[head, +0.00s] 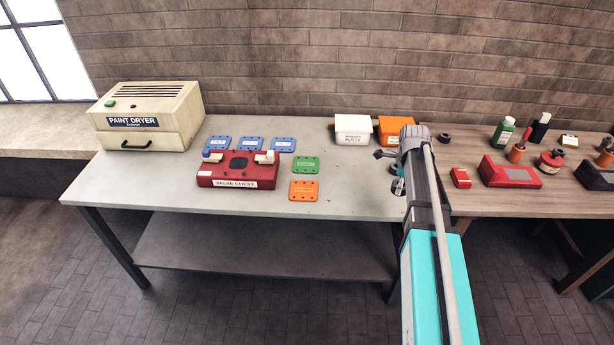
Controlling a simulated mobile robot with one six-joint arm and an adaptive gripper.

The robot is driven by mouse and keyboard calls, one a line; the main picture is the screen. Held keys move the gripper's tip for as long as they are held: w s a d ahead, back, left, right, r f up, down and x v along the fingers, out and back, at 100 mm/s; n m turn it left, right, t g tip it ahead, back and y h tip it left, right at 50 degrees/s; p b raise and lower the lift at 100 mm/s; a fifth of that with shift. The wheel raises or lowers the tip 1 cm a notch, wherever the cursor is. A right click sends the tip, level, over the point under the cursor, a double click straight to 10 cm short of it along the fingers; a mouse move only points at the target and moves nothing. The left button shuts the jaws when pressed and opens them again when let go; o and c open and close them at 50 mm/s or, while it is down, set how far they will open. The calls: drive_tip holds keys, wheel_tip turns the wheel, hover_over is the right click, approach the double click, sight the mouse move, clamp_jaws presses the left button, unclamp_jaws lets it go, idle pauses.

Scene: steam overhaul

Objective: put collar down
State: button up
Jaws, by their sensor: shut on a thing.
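My gripper (398,185) is at the right end of the grey metal table, small and partly hidden behind my own arm. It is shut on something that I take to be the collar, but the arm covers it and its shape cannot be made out. Whether the held thing touches the tabletop cannot be told. A red valve chest (237,172) with a dark round opening on top and pale parts at both ends stands on the left half of the table.
The grey table (345,195) has free room between the orange plate (304,191) and my arm. Blue plates (250,144) and a green plate (306,165) lie near the chest. A paint dryer (150,115), putty box (353,129) and orange box (396,129) stand behind. The wooden bench (470,203) is cluttered.

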drive_tip(key=shift+w+d, duration=0.2)
drive_tip(key=shift+d, duration=0.6)
drive_tip(key=shift+w+a, duration=0.1)
drive_tip(key=b, duration=0.5)
approach(364, 195)
drive_tip(key=s+d+r, duration=0.1)
drive_tip(key=s+d, duration=0.2)
drive_tip(key=d, duration=0.1)
drive_tip(key=a+f+b, duration=0.1)
drive_tip(key=w+a+f+b, duration=0.1)
drive_tip(key=shift+w+a+f+b, duration=0.15)
drive_tip(key=shift+w+f+b, duration=0.05)
drive_tip(key=shift+f+b, duration=0.2)
drive_tip(key=shift+w+a+f+b, duration=0.4)
drive_tip(key=shift+a+f+b, duration=0.05)
drive_tip(key=shift+f+b, duration=0.15)
drive_tip(key=shift+f, duration=0.1)
drive_tip(key=shift+w+a+f+b, duration=0.3)
drive_tip(key=shift+f+b, duration=0.2)
drive_tip(key=shift+b, duration=0.15)
drive_tip(key=shift+f+b, duration=1.35)
drive_tip(key=shift+f, duration=0.05)
